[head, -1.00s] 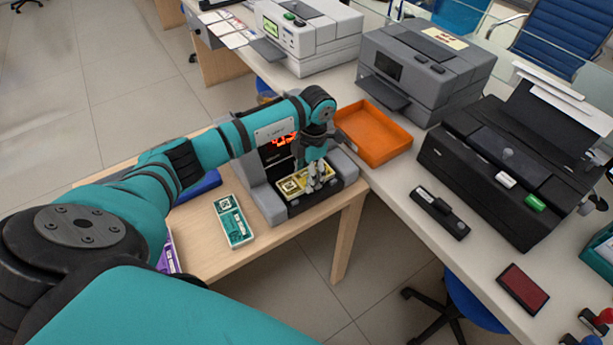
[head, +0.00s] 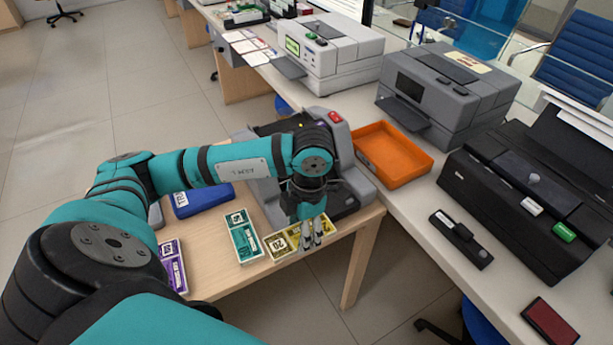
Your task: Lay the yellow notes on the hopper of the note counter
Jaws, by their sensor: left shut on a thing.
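The yellow notes (head: 280,246), a bundle marked 20, are near the front edge of the wooden table. My left gripper (head: 313,233) is shut on their right end. I cannot tell how far above the table they are. The grey note counter (head: 353,158) stands behind the gripper, with a red button on top. My left arm hides much of its front and part of its top; a dark part of the top (head: 272,128) shows, but I cannot make out the hopper clearly. My right gripper is not in view.
A teal note bundle (head: 244,238) lies just left of the yellow notes. A purple bundle (head: 173,268) and a blue pad (head: 203,200) are further left. An orange tray (head: 402,176) and a black printer (head: 478,190) are on the counter at right.

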